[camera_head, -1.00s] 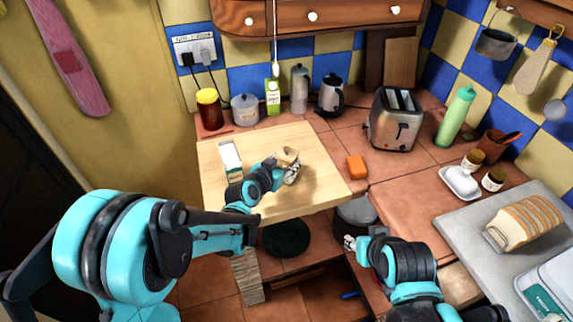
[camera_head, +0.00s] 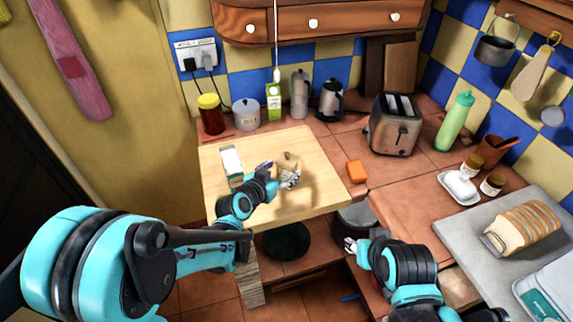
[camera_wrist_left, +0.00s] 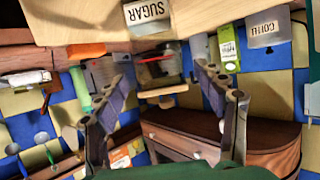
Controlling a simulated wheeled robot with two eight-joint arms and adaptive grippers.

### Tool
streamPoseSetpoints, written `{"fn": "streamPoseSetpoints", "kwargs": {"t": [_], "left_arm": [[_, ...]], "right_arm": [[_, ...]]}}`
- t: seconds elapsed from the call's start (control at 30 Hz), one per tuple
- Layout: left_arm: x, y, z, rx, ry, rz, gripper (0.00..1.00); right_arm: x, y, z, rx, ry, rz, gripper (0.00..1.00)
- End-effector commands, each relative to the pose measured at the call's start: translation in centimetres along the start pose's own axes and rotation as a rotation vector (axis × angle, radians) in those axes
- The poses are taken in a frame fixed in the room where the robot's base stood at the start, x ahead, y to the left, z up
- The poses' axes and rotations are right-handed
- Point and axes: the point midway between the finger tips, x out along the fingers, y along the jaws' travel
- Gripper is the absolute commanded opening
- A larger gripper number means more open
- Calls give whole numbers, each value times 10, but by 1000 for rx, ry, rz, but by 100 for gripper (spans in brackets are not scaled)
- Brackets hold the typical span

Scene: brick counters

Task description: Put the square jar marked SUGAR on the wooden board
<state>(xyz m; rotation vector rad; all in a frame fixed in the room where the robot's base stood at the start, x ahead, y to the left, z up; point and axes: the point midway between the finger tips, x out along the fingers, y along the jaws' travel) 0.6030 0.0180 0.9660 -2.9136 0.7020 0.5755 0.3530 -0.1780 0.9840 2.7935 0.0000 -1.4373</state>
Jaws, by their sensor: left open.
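The square jar marked SUGAR (camera_head: 289,159) appears to stand on the light wooden board (camera_head: 325,185). In the left wrist view, the SUGAR label (camera_wrist_left: 148,12) shows at the top edge, beyond the two spread fingers (camera_wrist_left: 162,62). I cannot tell whether a finger still touches the jar. My right gripper (camera_head: 350,245) hangs low in front of the counter, away from the jar; its jaws are too small to read.
A white and green carton (camera_head: 231,160) stands on the board, left of the jar. An orange block (camera_head: 356,171) lies just right of the board. The board's right part is clear.

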Motion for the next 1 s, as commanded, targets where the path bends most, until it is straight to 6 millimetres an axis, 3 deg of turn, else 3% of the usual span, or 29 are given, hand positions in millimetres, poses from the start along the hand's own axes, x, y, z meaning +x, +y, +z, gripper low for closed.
{"fn": "streamPoseSetpoints", "kwargs": {"t": [0.1,0.3,0.67,0.77,0.87,1.0], "left_arm": [[-30,0,-3,-1,0,-1,70],[-66,-1,-2,0,-1,-2,70],[-84,0,0,-4,-12,-1,70],[-97,0,1,-21,-59,-8,70],[-122,-2,6,-59,-145,-31,70],[-173,-8,24,-132,-298,-105,70]], "right_arm": [[-9,0,-7,0,0,0,40],[-17,0,-12,0,0,0,40],[-19,0,-14,0,0,0,40],[-19,0,-14,0,0,0,40],[-19,0,-14,0,0,0,40],[-19,0,-14,0,0,0,40]]}}
